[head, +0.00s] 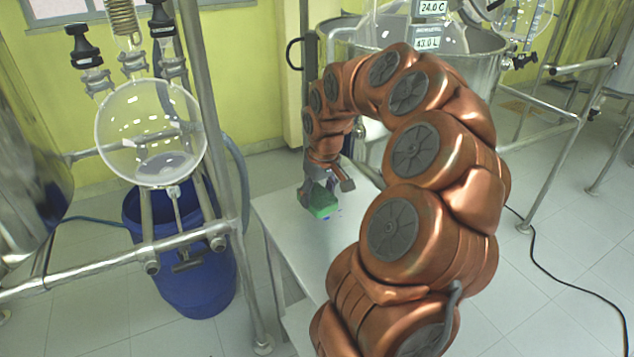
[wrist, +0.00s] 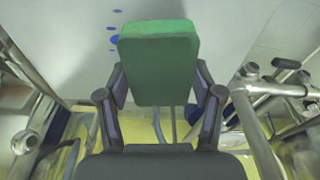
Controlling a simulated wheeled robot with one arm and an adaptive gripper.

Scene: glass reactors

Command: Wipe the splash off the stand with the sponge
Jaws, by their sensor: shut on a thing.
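My gripper (wrist: 160,95) is shut on a green sponge (wrist: 158,70), with one finger on each side of it in the wrist view. In the head view the gripper (head: 319,190) holds the sponge (head: 324,201) low over the white top of the stand (head: 283,213). I cannot tell whether the sponge touches the surface. Several small blue spots of the splash (wrist: 113,39) lie on the stand just left of the sponge's far end in the wrist view. In the head view a little blue shows by the sponge. The sponge may hide more of the splash.
A round glass flask (head: 150,133) on a metal frame (head: 203,100) stands left of the stand, above a blue drum (head: 190,285). A large steel vessel (head: 480,62) with a digital display (head: 427,37) stands behind my arm. A black cable (head: 560,268) lies on the floor at right.

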